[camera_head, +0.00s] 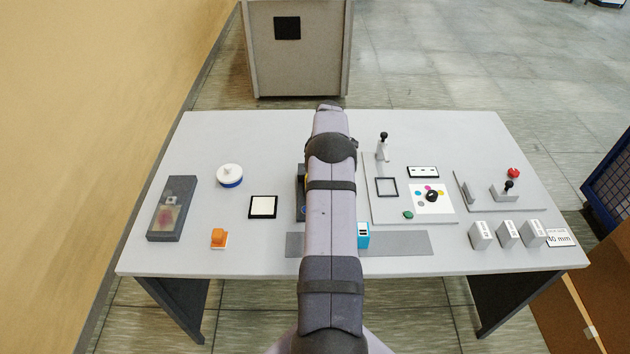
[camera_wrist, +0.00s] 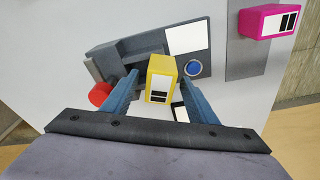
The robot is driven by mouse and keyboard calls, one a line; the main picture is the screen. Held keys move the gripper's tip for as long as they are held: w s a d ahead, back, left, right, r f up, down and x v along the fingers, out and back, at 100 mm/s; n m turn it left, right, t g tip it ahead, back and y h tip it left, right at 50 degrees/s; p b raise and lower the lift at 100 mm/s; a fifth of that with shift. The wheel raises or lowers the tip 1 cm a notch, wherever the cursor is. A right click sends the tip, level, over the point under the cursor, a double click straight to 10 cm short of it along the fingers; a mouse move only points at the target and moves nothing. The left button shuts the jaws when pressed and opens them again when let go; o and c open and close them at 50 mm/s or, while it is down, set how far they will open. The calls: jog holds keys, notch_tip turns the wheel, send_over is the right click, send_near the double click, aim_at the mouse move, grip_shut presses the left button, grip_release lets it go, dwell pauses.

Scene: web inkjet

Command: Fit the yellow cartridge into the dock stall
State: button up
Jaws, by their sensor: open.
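The yellow cartridge (camera_wrist: 160,80) sits between the two blue fingers of my open gripper (camera_wrist: 160,77) in the wrist view. A gap shows between the cartridge and each finger. The cartridge is at the near edge of the dark grey dock (camera_wrist: 131,50), which has a white label and a blue round button (camera_wrist: 193,68). I cannot tell how deep the cartridge sits in the stall.
A magenta cartridge (camera_wrist: 264,21) stands on the grey strip in the wrist view. A cyan cartridge (camera_head: 363,235) stands on the grey strip (camera_head: 405,243), right of my arm. A grey panel (camera_head: 385,210) with fittings lies right; a dark tray (camera_head: 181,183) lies far left.

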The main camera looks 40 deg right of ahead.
jog(key=c, duration=1.3)
jog(key=shift+r, duration=0.1)
